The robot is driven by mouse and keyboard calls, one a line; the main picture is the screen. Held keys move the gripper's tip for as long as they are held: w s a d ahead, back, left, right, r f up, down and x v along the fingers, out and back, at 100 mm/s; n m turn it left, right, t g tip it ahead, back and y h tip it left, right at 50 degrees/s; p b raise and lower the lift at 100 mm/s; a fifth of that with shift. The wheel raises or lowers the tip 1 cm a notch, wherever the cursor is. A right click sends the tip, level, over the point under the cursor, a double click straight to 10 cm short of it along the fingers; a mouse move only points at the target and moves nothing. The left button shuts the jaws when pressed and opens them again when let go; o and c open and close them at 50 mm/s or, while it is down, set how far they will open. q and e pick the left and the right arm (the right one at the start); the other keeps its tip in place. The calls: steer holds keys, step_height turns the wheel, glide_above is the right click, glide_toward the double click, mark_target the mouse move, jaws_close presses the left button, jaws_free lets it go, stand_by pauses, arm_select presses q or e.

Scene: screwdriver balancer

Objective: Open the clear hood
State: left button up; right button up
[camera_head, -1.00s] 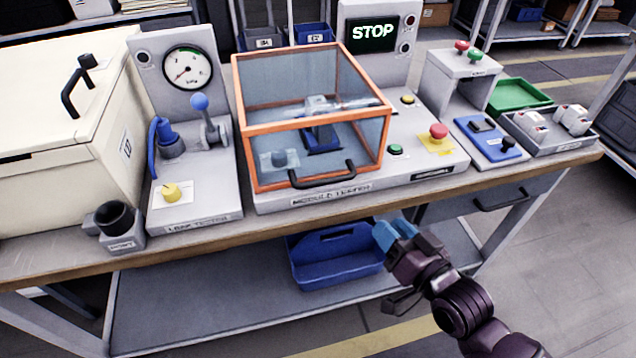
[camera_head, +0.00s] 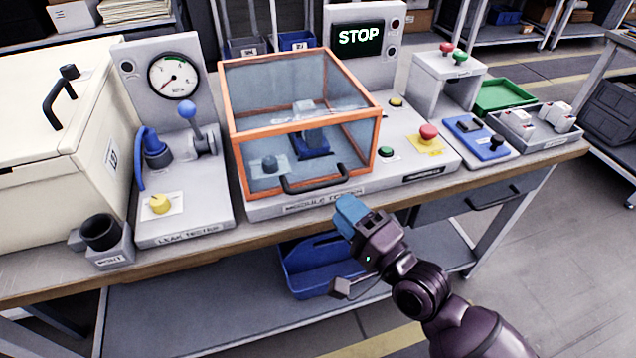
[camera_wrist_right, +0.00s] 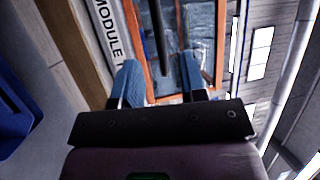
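The clear hood (camera_head: 300,85) has an orange frame and sits down, closed, over the module tester (camera_head: 325,202) on the bench. Its black bar handle (camera_head: 328,182) is on the lower front edge. A blue fixture (camera_head: 312,147) shows through the clear panels. My right gripper (camera_head: 349,211) has blue fingertips and is in front of and below the handle, apart from it. In the right wrist view the fingers (camera_wrist_right: 159,80) are spread and empty, and the dark handle (camera_wrist_right: 158,32) lies ahead, in line with the gap between them. My left gripper is not in view.
The leak tester (camera_head: 188,205) with its gauge stands left of the hood. A red button (camera_head: 428,132) and a STOP screen (camera_head: 358,37) are to its right and behind. The bench's wooden front edge (camera_head: 240,232) runs below; a blue tote (camera_head: 305,275) sits on the lower shelf.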

mark_target(318, 183)
steer(key=x, duration=0.7)
steer(key=shift+w+a, duration=0.1)
steer(key=shift+w, duration=0.1)
jaws_close()
